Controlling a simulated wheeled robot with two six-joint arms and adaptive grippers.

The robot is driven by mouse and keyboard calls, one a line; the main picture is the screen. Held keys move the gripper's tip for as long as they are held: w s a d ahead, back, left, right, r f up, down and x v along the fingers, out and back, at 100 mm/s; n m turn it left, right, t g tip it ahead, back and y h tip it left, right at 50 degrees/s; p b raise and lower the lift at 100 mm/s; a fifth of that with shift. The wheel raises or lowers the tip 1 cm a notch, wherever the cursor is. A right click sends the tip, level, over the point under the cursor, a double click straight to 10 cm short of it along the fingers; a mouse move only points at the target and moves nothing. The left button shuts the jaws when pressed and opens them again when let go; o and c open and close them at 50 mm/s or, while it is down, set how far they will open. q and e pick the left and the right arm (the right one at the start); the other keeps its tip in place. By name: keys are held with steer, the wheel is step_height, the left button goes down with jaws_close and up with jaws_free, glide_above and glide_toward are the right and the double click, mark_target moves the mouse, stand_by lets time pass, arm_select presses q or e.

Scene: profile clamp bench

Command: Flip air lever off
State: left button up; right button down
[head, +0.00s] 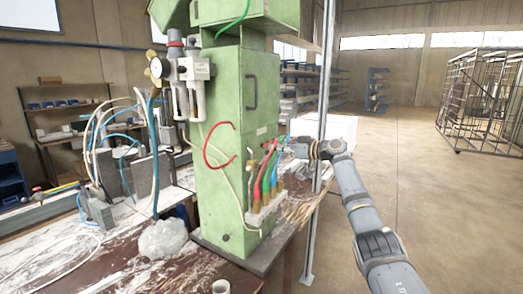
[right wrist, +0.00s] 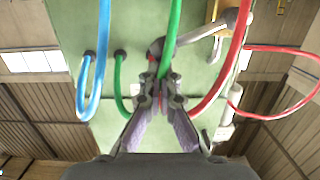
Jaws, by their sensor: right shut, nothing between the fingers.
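The green cabinet (head: 222,150) stands on the bench, with red, green and blue hoses rising from brass fittings (head: 262,212) low on its right face. My right gripper (head: 285,145) is shut and empty, close to that face at the upper ends of the hoses. In the right wrist view its closed fingertips (right wrist: 165,85) lie over the green hose (right wrist: 172,40), close to a grey bent bar (right wrist: 205,32) that looks like the lever. Whether they touch it I cannot tell. In the head view the lever cannot be made out behind the gripper and hoses. My left gripper is not in view.
A blue hose (right wrist: 100,60) and a red hose (right wrist: 232,70) flank the fingers. A grey post (head: 322,120) stands behind my right arm.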

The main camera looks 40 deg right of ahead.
steer(key=shift+w+d+f+m+y+b, duration=0.1)
steer(key=shift+d+f+m+b, duration=0.15)
steer(key=shift+f+m, duration=0.4)
steer(key=shift+w+d+f+m+y+b, duration=0.15)
steer(key=shift+d+f+m+b, duration=0.15)
steer(key=shift+f+m, duration=0.35)
steer(key=shift+w+d+f+m+y+b, duration=0.1)
steer(key=shift+d+f+m+b, duration=0.15)
steer(key=shift+f+m, duration=0.4)
steer(key=shift+r+m, duration=0.15)
steer(key=shift+m, duration=0.1)
